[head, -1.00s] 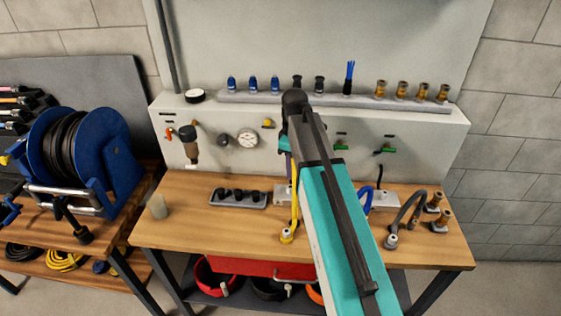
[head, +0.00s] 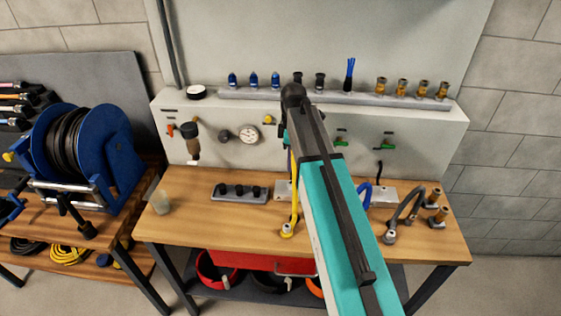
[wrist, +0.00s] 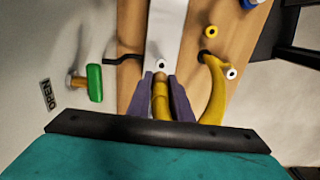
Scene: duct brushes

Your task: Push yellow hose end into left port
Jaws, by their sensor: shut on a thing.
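My gripper (wrist: 160,90) is shut on the yellow hose (wrist: 161,106) near its end, in the wrist view. The hose end points at a pale plate (wrist: 167,30) with a round dark-centred port (wrist: 160,65) just beyond the fingertips. I cannot tell whether the end touches the port. In the head view the yellow hose (head: 295,195) rises from the bench beside my arm. The pale plate (head: 282,190) shows partly left of my arm. My arm hides the fingers and the port there.
A green-handled valve (wrist: 95,83) is left of my gripper in the wrist view. A blue hose (head: 364,195) and grey hose (head: 403,212) stand right of my arm. A dark rack (head: 239,193) sits left on the wooden bench (head: 225,225), which has free room in front.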

